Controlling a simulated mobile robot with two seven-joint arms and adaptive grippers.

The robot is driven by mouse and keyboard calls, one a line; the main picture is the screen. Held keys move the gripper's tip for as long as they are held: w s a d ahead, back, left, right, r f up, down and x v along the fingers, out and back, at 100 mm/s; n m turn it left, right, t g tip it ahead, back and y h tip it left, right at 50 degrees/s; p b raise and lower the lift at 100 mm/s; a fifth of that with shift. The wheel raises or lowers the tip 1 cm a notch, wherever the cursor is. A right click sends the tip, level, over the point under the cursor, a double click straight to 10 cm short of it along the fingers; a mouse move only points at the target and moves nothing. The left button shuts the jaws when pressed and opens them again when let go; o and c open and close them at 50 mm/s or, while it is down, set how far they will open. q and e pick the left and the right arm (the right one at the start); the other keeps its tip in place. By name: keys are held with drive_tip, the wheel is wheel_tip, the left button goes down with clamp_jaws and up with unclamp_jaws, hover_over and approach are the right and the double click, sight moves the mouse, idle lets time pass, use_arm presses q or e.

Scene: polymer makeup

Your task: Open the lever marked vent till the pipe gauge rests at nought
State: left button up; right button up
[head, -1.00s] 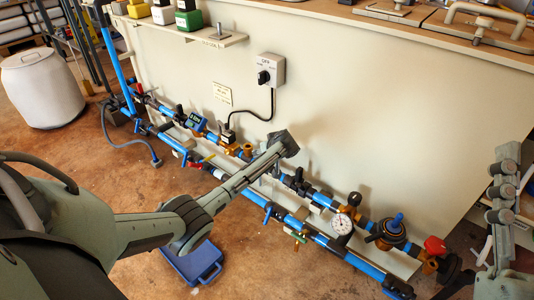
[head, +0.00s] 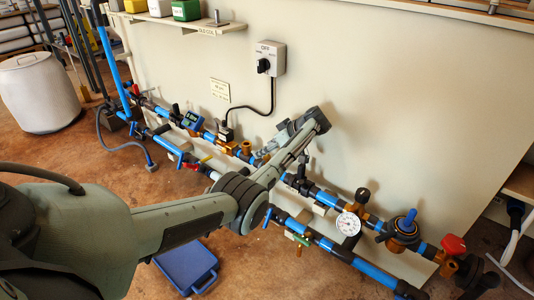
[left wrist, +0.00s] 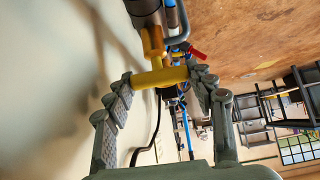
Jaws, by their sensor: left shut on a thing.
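In the left wrist view, a yellow lever (left wrist: 160,77) lies crosswise on a brass-coloured valve stem (left wrist: 153,42). My left gripper (left wrist: 164,80) is shut on this lever, one finger at each side. No "vent" marking is readable. In the head view my left arm reaches over the pipes to the wall, and hides the gripper and the held lever. A round white dial gauge (head: 348,224) sits on the pipework at the lower right; its needle is too small to read. My right gripper is out of view.
Blue pipes (head: 325,197) run along the pale wall with several other valves, among them a red knob (head: 453,244) and a blue-topped fitting (head: 405,222). A digital meter (head: 192,120) and a switch box (head: 270,58) are near. A blue case (head: 186,266) lies on the floor.

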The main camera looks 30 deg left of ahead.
use_arm(q)
drive_tip(key=shift+a, duration=0.1)
idle(0.4)
drive_tip(key=o, duration=1.2)
drive_tip(key=shift+r, duration=0.1)
wheel_tip(320, 180, up, 10)
drive_tip(key=shift+f, duration=0.1)
